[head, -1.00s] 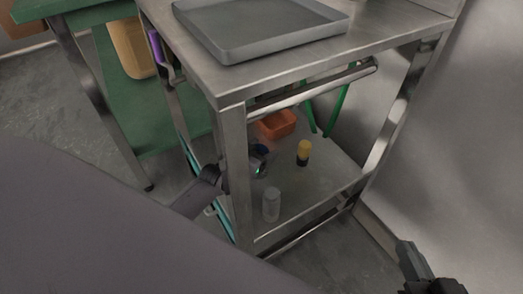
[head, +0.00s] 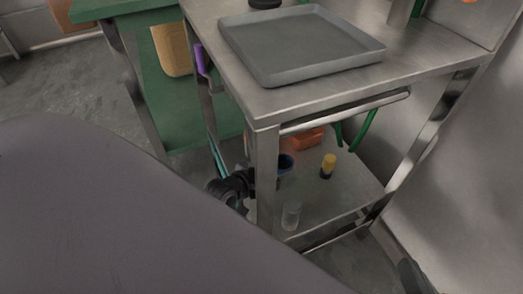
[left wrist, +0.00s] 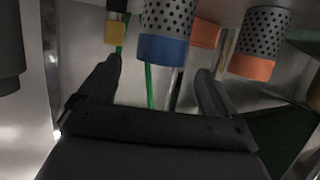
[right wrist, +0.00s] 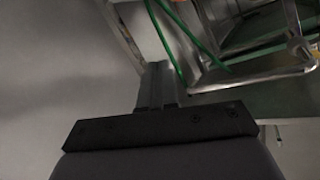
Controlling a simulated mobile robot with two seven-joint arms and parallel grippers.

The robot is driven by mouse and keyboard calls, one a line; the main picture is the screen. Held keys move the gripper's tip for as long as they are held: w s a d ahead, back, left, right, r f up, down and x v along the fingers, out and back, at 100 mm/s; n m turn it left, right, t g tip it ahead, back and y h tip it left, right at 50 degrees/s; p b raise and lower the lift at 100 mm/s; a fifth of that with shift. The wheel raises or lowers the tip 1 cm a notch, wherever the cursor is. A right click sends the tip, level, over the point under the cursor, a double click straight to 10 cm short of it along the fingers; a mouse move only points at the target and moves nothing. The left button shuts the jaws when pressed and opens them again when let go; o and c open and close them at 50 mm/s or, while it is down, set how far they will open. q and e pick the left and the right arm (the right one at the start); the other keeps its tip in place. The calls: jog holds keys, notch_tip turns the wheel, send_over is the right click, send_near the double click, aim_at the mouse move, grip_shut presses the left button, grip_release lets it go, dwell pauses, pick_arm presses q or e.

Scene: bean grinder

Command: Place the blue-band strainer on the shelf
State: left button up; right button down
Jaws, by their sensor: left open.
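The blue-band strainer (head: 286,163) stands on the lower shelf (head: 345,190) of the steel table, just inside the front left leg and partly hidden by it. In the left wrist view, which is upside down, the strainer (left wrist: 165,40) is a perforated grey cup with a blue band. It is ahead of my left gripper (left wrist: 162,72), roughly between the open fingertips and apart from them. In the head view my left gripper (head: 238,184) is outside the shelf, left of the leg. My right gripper (right wrist: 157,85) is empty, its fingers together, away from the shelf.
An orange-band strainer (left wrist: 258,45) stands beside the blue one. An orange container (head: 308,139), a yellow-capped bottle (head: 328,166) and a clear jar (head: 291,215) share the lower shelf. The table leg (head: 265,175) stands close to my left gripper. A grey tray (head: 300,45) lies on top.

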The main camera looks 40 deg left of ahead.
pick_arm(q)
jog(key=shift+p+v, duration=0.85)
jog(key=shift+v, duration=1.95)
pick_arm(e)
jog(key=shift+s+d+r+h, duration=0.1)
jog(key=shift+d+h, duration=0.15)
jog(key=shift+d, duration=0.1)
jog(key=shift+s+d+r+h, duration=0.1)
jog(key=shift+d+h, duration=0.15)
jog(key=shift+d, duration=0.1)
pick_arm(q)
jog(key=shift+s, duration=0.1)
pick_arm(e)
jog(key=shift+s+a, duration=0.1)
jog(key=shift+s, duration=0.05)
